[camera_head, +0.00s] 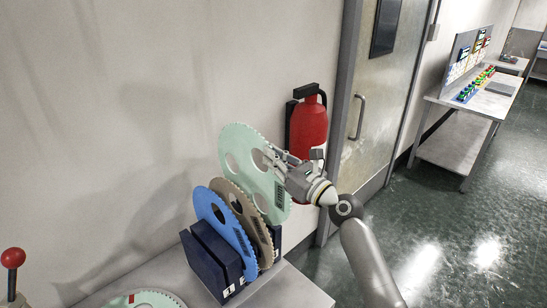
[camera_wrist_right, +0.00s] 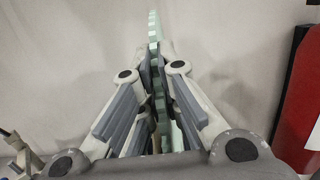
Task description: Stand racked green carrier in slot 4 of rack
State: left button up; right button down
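The pale green carrier (camera_head: 237,147), a thin toothed disc with holes, stands upright at the rack's far end. Its top is higher than those of the other carriers. My right gripper (camera_head: 270,160) is shut on its edge, and the wrist view shows the carrier edge-on (camera_wrist_right: 155,32) between the fingers (camera_wrist_right: 157,62). The dark navy rack (camera_head: 205,262) holds a blue carrier (camera_head: 212,207) and a brown carrier (camera_head: 226,188) upright, in front of the green one. The green carrier's lower edge is partly hidden, so I cannot tell whether it sits in a slot. My left gripper is not in view.
Another pale green carrier (camera_head: 150,300) lies flat on the table (camera_head: 290,290) at lower left, near a red ball-topped lever (camera_head: 13,258). A red fire extinguisher (camera_head: 309,128) hangs on the wall close behind my right gripper. A door (camera_head: 375,110) stands to its right.

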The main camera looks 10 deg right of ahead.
aim_at(273, 203)
jog(key=shift+f+b, duration=6.15)
jog(key=shift+f, duration=1.55)
jog(key=c, duration=1.6)
grip_release()
jog(key=shift+s, duration=0.1)
jog(key=shift+o, duration=0.2)
jog(key=shift+f, duration=0.25)
jog(key=v, duration=1.2)
jog(key=shift+r, duration=0.3)
